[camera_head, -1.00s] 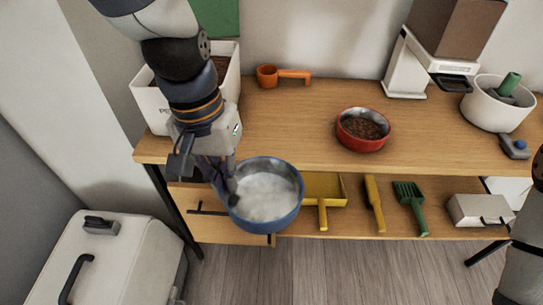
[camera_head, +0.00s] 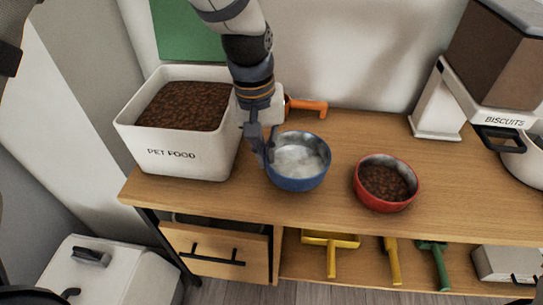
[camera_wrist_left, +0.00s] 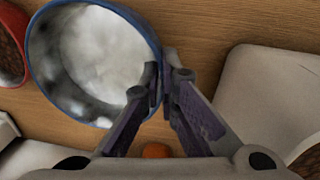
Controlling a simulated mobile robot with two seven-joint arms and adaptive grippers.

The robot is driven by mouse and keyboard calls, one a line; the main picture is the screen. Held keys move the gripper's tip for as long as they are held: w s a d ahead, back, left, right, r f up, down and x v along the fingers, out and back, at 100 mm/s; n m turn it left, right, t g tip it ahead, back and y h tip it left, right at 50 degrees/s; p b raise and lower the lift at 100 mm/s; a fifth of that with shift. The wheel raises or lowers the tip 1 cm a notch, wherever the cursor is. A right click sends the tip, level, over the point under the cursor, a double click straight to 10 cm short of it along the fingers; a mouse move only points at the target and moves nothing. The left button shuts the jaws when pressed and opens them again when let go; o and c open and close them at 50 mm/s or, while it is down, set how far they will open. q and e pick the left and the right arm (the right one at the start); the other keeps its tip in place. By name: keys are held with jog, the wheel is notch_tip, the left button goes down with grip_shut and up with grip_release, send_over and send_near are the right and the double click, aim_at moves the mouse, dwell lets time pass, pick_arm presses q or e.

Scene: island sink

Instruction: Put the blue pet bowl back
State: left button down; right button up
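The blue pet bowl (camera_head: 297,178) is upright at the wooden tabletop, between the pet food bin and the red bowl. Its inside looks whitish and cloudy. My left gripper (camera_head: 265,150) is at the bowl's left rim. In the left wrist view the fingers (camera_wrist_left: 166,78) pinch the wall of the blue bowl (camera_wrist_left: 42,75), one inside and one outside. Whether the bowl's base touches the table or hangs just above it, I cannot tell. My right gripper is not in view.
The red bowl (camera_head: 387,205) of brown kibble stands close to the right. The white pet food bin (camera_head: 172,158) is close to the left. An orange scoop (camera_head: 305,106) lies behind. A biscuit dispenser (camera_head: 437,105) stands at the back right. Tools lie on the shelf below.

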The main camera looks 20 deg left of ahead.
pick_arm(q)
jog(key=shift+w+a+f, duration=0.1)
jog(key=shift+w+f, duration=0.25)
jog(key=shift+f, duration=0.1)
jog(key=shift+w+a+f, duration=0.1)
jog(key=shift+w+f, duration=0.1)
jog(key=shift+f, duration=0.7)
jog(key=shift+w+a+f, duration=0.1)
jog(key=shift+w+f, duration=0.1)
jog(key=shift+f, duration=0.65)
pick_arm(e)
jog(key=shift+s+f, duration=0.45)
pick_arm(q)
jog(key=shift+f+b, duration=0.15)
jog(key=shift+b, duration=0.15)
jog(key=c, duration=1.8)
grip_release()
notch_tip(320, 180, up, 12)
jog(key=a+p, duration=0.1)
jog(key=shift+s, duration=0.25)
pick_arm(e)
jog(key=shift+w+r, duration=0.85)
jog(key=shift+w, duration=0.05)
